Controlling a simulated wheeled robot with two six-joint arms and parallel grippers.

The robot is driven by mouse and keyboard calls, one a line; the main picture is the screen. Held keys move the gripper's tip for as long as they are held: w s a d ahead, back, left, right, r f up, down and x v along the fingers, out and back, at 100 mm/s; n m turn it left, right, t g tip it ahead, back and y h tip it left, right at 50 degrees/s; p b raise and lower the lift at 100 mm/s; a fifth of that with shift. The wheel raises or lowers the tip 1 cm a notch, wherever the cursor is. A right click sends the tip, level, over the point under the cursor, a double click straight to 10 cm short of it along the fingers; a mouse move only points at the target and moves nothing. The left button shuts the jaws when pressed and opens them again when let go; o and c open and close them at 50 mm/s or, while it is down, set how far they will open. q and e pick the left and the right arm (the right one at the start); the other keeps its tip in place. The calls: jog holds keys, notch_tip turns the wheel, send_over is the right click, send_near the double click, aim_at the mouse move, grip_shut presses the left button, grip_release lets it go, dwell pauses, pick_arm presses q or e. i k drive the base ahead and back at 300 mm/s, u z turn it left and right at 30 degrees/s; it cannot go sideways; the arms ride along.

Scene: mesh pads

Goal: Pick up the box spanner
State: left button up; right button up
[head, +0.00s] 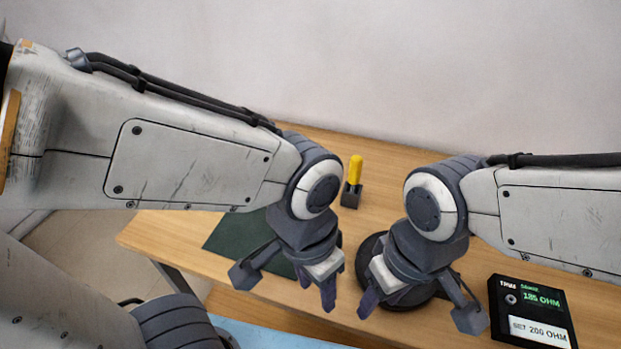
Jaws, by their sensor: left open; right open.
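A yellow handle (355,169), which looks like the box spanner's, stands upright in a small dark block (351,195) towards the back of the table. Its lower end is hidden in the block. My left gripper (316,285) is open, pointing down, nearer to me than the handle and a little to its left. My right gripper (380,295) is open, pointing down, nearer to me and to the right of the handle. Neither gripper touches the handle.
The wooden table (386,162) carries a dark green mat (236,232) on the left, partly hidden by my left arm. A dark round base (377,246) lies behind my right gripper. A black meter (530,308) reads 185 OHM, labelled SET 200 OHM.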

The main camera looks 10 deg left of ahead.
aim_at(356, 164)
jog(key=u, duration=0.55)
jog(key=k, duration=0.6)
jog(key=u, duration=0.6)
jog(key=i, duration=0.95)
jog(key=z, duration=0.85)
